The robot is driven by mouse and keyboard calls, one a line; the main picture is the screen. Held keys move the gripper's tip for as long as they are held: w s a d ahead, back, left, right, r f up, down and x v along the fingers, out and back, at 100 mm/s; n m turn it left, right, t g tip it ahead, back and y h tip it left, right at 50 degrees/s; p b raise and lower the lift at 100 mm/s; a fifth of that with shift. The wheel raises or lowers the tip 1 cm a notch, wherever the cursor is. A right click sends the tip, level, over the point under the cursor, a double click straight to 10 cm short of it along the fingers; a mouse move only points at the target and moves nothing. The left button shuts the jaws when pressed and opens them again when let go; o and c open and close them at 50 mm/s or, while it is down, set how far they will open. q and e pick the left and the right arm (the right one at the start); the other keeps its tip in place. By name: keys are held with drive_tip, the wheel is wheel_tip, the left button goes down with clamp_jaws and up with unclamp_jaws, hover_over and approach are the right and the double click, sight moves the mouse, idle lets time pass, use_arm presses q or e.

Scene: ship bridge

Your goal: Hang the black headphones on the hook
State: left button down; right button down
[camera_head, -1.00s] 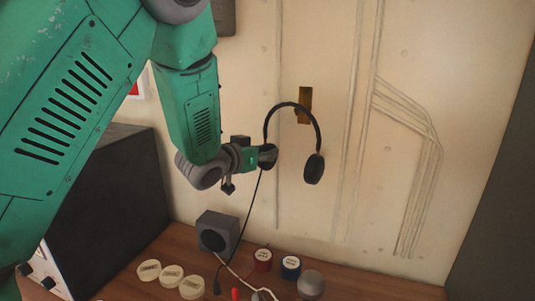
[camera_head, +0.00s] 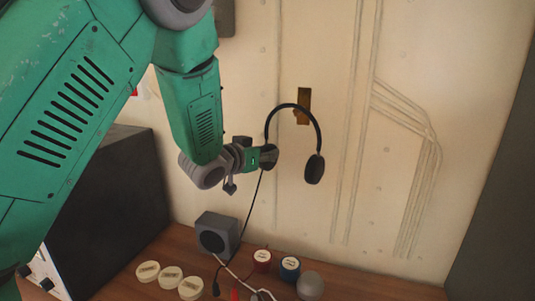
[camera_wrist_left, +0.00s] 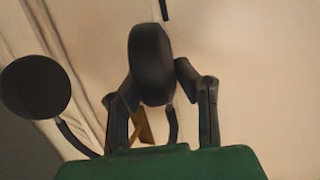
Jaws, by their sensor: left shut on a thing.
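The black headphones (camera_head: 318,138) are held in the air in front of the wall, band up, with both ear cups hanging down. My left gripper (camera_head: 266,157) is shut on the left ear cup. In the left wrist view, my left gripper (camera_wrist_left: 160,95) has its fingers on either side of that ear cup, and the headphones' other ear cup (camera_wrist_left: 36,87) hangs free at the left. The brass hook (camera_head: 304,106) is on the wall, behind the top right of the band. It shows partly in the left wrist view (camera_wrist_left: 143,126). I cannot tell whether the band touches it. My right gripper is out of view.
Below is a wooden desk (camera_head: 370,288) with a grey speaker box (camera_head: 218,233), pale round discs (camera_head: 170,277), a red tin (camera_head: 262,260), a blue tin (camera_head: 290,267) and a grey ball (camera_head: 310,285). A large black box (camera_head: 115,205) stands left. The wall right of the hook has raised pipes (camera_head: 420,170).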

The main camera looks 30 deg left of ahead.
use_arm(q)
drive_tip(key=shift+w+d, duration=0.2)
drive_tip(key=shift+d, duration=0.3)
drive_tip(key=shift+w+d, duration=0.2)
drive_tip(key=shift+d, duration=0.3)
drive_tip(key=shift+w+a+f, duration=0.1)
drive_tip(key=shift+a+f, duration=0.15)
drive_tip(key=shift+a, duration=0.7)
drive_tip(key=shift+w+d+r, duration=0.1)
drive_tip(key=shift+d, duration=0.7)
drive_tip(key=shift+a+f, duration=0.2)
drive_tip(key=shift+a, duration=0.5)
drive_tip(key=shift+d, duration=0.2)
drive_tip(key=shift+d, duration=0.25)
